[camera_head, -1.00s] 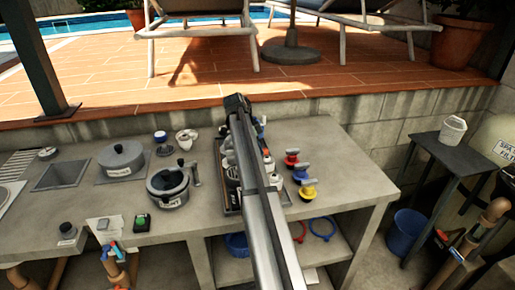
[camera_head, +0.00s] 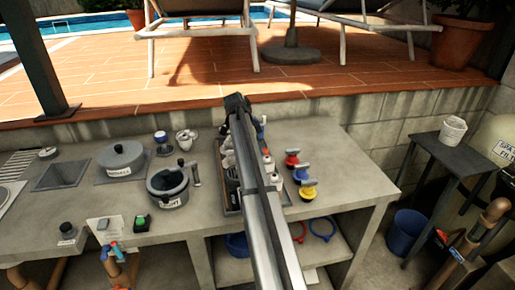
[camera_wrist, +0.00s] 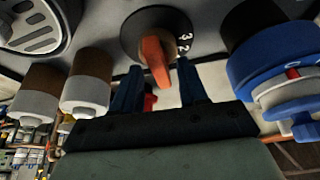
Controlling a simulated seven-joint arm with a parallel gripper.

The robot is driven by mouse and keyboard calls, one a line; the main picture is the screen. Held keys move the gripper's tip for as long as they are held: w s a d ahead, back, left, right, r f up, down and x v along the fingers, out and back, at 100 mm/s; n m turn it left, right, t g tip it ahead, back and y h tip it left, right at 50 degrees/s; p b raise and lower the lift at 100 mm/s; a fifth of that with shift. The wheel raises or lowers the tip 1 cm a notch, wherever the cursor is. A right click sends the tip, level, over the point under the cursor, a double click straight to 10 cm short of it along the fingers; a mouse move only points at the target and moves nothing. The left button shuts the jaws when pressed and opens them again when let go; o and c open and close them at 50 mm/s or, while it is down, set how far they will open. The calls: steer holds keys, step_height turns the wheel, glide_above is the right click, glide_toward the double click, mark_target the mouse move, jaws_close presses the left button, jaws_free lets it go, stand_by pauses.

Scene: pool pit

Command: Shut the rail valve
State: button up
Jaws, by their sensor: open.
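In the wrist view, my gripper (camera_wrist: 161,97) shows two dark blue fingers spread apart, with nothing held between them. Just past the fingertips is a black dial (camera_wrist: 136,24) with an orange pointer handle (camera_wrist: 156,60) and the numbers 3 and 2 beside it. The handle's lower end hangs close to the gap between the fingers; I cannot tell whether they touch it. A small red part shows between the fingers. I cannot tell which fitting is the rail valve.
In the wrist view, a blue wheel-like fitting (camera_wrist: 285,65) is close on the right; two white-and-brown cylinders (camera_wrist: 88,85) are on the left. In the head view, the grey counter (camera_head: 350,170) holds pots and coloured plugs. Pipes with coloured handles (camera_head: 115,250) stand below it.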

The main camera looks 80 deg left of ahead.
steer(key=v, duration=1.3)
steer(key=shift+r, duration=0.3)
